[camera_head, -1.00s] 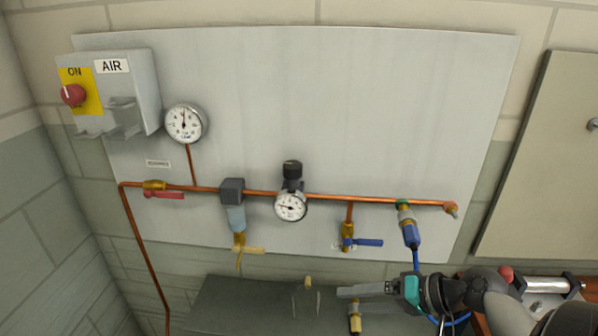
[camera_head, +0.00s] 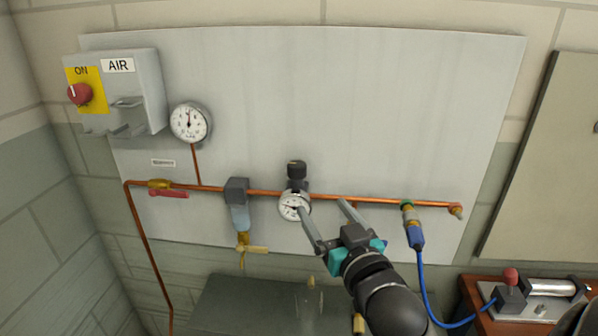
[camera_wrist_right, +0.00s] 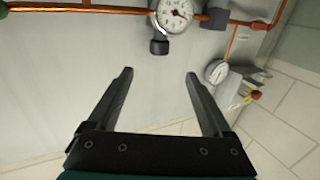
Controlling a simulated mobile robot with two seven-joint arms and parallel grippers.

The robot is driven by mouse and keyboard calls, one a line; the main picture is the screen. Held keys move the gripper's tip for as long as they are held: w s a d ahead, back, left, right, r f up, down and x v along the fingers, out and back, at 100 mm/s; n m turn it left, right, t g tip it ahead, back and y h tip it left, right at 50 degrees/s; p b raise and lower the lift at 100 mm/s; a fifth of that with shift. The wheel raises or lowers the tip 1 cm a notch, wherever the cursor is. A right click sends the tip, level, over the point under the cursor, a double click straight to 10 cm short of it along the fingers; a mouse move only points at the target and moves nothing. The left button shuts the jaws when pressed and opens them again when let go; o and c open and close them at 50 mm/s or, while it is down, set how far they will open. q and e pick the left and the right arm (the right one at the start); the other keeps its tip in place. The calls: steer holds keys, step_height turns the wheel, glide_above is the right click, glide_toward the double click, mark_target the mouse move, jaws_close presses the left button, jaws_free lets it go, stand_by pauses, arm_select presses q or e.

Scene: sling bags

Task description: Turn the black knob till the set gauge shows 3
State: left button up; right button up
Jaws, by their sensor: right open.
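The black knob (camera_head: 296,170) tops the regulator on the copper pipe in the head view. It also shows in the right wrist view (camera_wrist_right: 159,46), beyond the fingertips. The set gauge (camera_head: 292,206) is a round white dial just below the knob; it also shows in the right wrist view (camera_wrist_right: 175,14). Its digits are too small to read surely. My right gripper (camera_head: 325,206) is open and empty, below and right of the knob, with one finger overlapping the gauge's edge in the head view. In the wrist view its fingers (camera_wrist_right: 159,74) are apart, clear of the knob. My left gripper is not in view.
A second gauge (camera_head: 190,122) sits upper left, near the AIR switch box (camera_head: 135,92). A red-handled valve (camera_head: 167,193), a filter (camera_head: 238,205) and a blue hose (camera_head: 423,285) line the pipe. The panel above the knob (camera_head: 330,100) is clear.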

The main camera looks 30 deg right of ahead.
mark_target(300, 173)
steer(key=x, duration=1)
steer(key=p+x, duration=0.1)
steer(key=x, duration=0.4)
steer(key=shift+w+r, duration=0.1)
steer(key=shift+r, duration=0.2)
jaws_close()
